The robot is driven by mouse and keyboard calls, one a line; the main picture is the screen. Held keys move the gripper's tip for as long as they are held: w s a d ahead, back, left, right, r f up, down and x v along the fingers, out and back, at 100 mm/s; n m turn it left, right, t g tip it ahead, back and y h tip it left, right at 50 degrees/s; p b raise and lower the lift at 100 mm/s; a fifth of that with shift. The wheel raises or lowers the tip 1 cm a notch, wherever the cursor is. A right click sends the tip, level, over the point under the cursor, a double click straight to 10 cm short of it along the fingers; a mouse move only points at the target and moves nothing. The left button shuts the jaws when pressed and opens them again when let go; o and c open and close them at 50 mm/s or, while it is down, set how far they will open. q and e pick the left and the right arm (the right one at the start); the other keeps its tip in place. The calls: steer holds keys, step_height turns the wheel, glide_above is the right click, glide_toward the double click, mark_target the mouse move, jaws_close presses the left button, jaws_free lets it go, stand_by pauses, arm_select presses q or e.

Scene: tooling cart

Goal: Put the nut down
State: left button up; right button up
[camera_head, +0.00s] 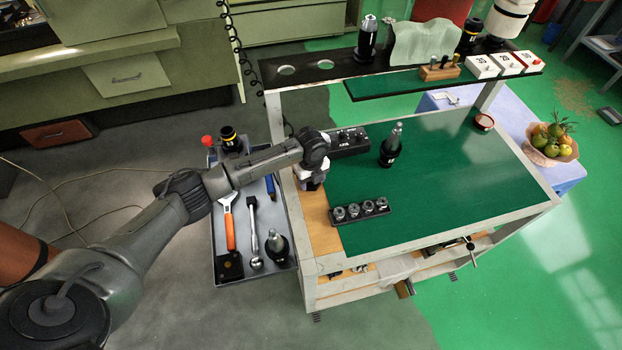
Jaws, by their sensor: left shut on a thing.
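My left gripper (312,184) points down over the left edge of the green-topped cart (440,195), above its bare wooden strip. It is shut, and the nut in it is hidden by the fingers and wrist, so I cannot tell if it touches the surface. A black rack (361,210) with several metal pieces stands in front and to the right of the gripper. A black block (350,142) with holes sits just behind it. My right gripper is not in view.
A dark tool holder with a pointed metal tip (390,147) stands upright on the green mat. A grey side tray (262,225) holds a wrench and other tools below my left arm. A raised shelf (420,83) runs along the back. The mat's right half is mostly clear.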

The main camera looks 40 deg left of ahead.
arm_select(q)
steer(key=shift+f, duration=0.1)
steer(key=o, duration=1.2)
step_height(320, 180, up, 11)
steer(key=shift+f+p, duration=0.1)
steer(key=shift+p, duration=0.5)
steer(key=shift+r, duration=0.8)
